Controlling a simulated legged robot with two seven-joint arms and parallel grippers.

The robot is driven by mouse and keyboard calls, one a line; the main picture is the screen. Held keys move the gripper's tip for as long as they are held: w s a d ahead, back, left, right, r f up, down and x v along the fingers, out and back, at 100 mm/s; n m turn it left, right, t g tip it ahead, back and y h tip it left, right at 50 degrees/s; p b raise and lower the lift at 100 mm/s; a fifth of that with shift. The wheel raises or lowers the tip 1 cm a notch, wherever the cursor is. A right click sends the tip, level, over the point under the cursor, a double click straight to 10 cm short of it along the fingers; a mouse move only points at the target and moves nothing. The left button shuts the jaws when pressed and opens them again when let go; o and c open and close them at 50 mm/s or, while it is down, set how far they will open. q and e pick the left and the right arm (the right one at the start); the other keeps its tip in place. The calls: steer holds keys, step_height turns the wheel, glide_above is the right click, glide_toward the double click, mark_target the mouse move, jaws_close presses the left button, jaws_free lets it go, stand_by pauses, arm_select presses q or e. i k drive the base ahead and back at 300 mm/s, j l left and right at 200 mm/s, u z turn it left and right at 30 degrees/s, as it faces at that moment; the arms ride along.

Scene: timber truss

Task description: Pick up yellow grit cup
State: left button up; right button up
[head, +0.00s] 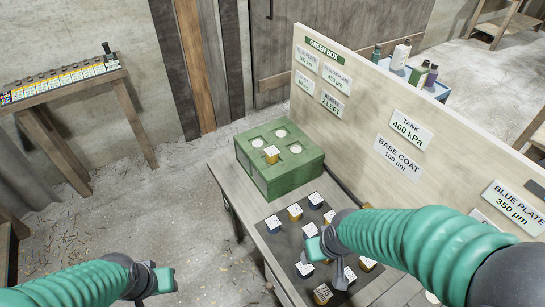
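Small cups with white labelled tops stand on a dark mat (284,244) on the workbench. Several have yellow sides, such as one at the back of the mat (294,213) and one at the front (322,294); others are dark blue. My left gripper (164,279) is left of the bench, over the floor, away from the cups. The finger openings are not clear.
A signboard panel (350,118) with labels stands along the bench's far right side. The green box has round recesses in its top. Bottles (400,55) stand behind the panel. The floor left of the bench is open.

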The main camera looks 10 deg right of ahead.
mark_target(271, 152)
steer(key=i+j+z, duration=0.1)
steer(key=i+j, duration=0.25)
steer(key=i, duration=0.2)
steer(key=i+j+z, duration=0.1)
steer(key=i+j, duration=0.25)
steer(key=i, duration=0.2)
steer(key=i+j, duration=0.45)
steer(key=i+l+z, duration=0.05)
steer(key=i, duration=0.05)
